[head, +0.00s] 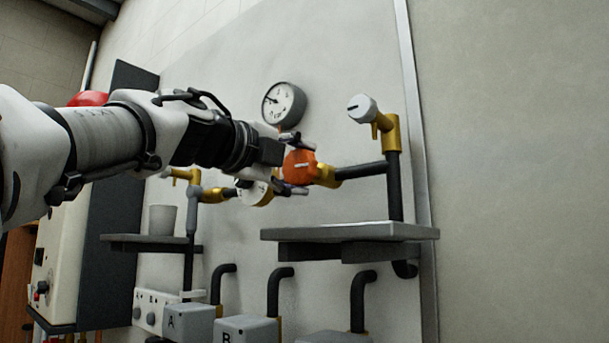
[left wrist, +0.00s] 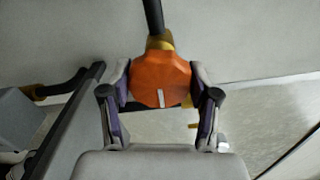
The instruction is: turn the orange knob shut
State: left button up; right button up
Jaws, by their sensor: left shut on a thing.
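The orange knob (head: 299,165) sits on a brass valve body (head: 326,175) at the end of a dark horizontal pipe, in front of the pale wall panel. My left gripper (head: 294,166) reaches in from the left and is shut on the knob, one finger above it and one below. In the left wrist view the orange knob (left wrist: 161,80) lies between the two fingers of the left gripper (left wrist: 161,97). A white mark shows on the knob's face, near its lower edge in that view. My right gripper is in neither view.
A round gauge (head: 284,105) is above the knob. A white knob (head: 362,108) on brass is to the right, and another white knob (head: 256,193) is just below my gripper. A grey shelf (head: 350,232) juts out below. Grey boxes (head: 247,329) stand lower down.

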pick_arm(q)
jog(key=m, duration=0.4)
jog(key=shift+r+m, duration=0.25)
jog(key=shift+m, duration=0.05)
jog(key=m, duration=0.4)
jog(key=shift+m, duration=0.3)
jog(key=m, duration=0.4)
jog(key=shift+m, duration=0.3)
jog(key=m+b, duration=0.1)
jog(key=m, duration=0.3)
jog(key=m+b, duration=0.1)
jog(key=m, duration=0.4)
jog(key=shift+f, duration=0.1)
jog(key=m+b, duration=0.1)
jog(key=m, duration=0.3)
jog(key=shift+s+d+m, duration=0.1)
jog(key=shift+m, duration=0.2)
jog(key=m+b, duration=0.1)
jog(key=m, duration=0.4)
jog(key=shift+m, duration=1.4)
jog(key=shift+b, duration=0.3)
